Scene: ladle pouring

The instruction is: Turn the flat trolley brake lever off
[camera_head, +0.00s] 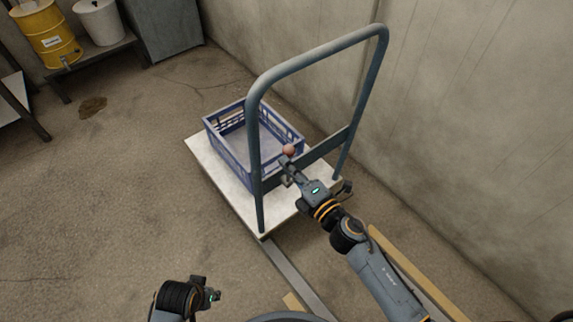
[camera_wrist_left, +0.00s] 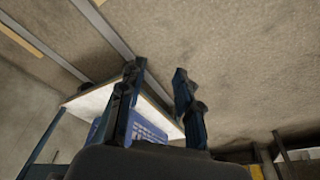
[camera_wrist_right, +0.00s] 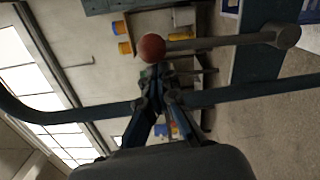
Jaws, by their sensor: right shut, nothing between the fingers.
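The flat trolley (camera_head: 232,193) has a pale deck and a tall blue-grey tube handle (camera_head: 318,52). Its brake lever shows as a red ball knob (camera_head: 289,150) by the handle's crossbar. In the right wrist view the lever is a grey rod (camera_wrist_right: 225,42) ending in the red knob (camera_wrist_right: 152,48), pivoted at the right. My right gripper (camera_head: 286,162) is shut and empty, its fingertips (camera_wrist_right: 158,72) close beside the knob; I cannot tell whether they touch. My left gripper (camera_wrist_left: 157,72) is open and empty, low at the front in the head view (camera_head: 215,295).
A blue crate (camera_head: 228,143) sits on the deck. A wall (camera_head: 470,120) stands close on the right. A yellow drum (camera_head: 48,38) and a white bucket (camera_head: 100,22) stand on a bench at the back left. Floor at the left is open.

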